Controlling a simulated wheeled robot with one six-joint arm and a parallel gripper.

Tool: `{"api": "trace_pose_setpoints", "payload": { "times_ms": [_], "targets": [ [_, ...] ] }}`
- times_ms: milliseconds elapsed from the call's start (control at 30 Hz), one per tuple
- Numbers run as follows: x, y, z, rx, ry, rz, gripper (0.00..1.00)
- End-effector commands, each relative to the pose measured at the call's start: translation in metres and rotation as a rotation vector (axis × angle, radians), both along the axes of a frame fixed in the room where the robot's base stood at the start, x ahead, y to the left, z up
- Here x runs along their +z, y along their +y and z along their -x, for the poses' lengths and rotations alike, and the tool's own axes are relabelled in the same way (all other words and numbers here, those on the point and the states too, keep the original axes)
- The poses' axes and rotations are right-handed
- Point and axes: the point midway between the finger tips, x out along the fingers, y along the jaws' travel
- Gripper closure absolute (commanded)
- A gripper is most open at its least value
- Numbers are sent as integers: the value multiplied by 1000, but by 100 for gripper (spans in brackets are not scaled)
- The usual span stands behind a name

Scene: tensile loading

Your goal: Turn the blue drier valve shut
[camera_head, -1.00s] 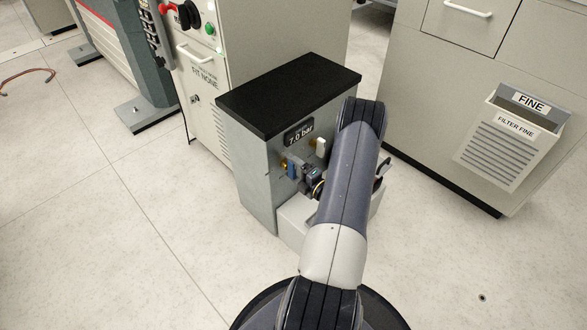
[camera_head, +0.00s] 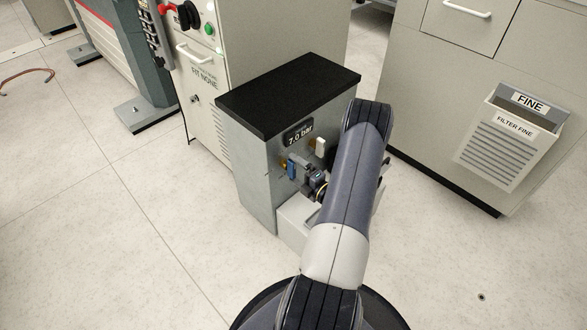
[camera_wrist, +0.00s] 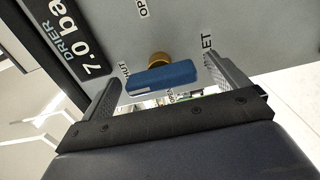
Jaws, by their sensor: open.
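The blue drier valve handle (camera_wrist: 162,79) is a flat bar on a brass stem (camera_wrist: 159,59) on the grey drier cabinet front. In the wrist view it lies between my gripper's (camera_wrist: 162,70) two spread fingers, its length running across the gap. Both fingertips appear clear of it; I cannot tell the depth exactly.
A white handle (camera_head: 320,147) is to the upper right on the same panel. The 7.0 bar display (camera_head: 299,134) is above. A pale box (camera_head: 294,226) stands at the cabinet's foot. A bin marked FINE (camera_head: 510,135) hangs at right.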

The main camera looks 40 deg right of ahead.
Motion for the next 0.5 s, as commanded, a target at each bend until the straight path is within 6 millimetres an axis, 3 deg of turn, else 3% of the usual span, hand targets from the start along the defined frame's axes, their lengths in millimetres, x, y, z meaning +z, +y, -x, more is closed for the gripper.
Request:
{"api": "trace_pose_setpoints", "payload": {
  "times_ms": [300, 500],
  "targets": [
    [2, -6, 61, -6, -1, -2, 5],
    [1, -7, 85, -4, 0, -2, 5]
  ]
}}
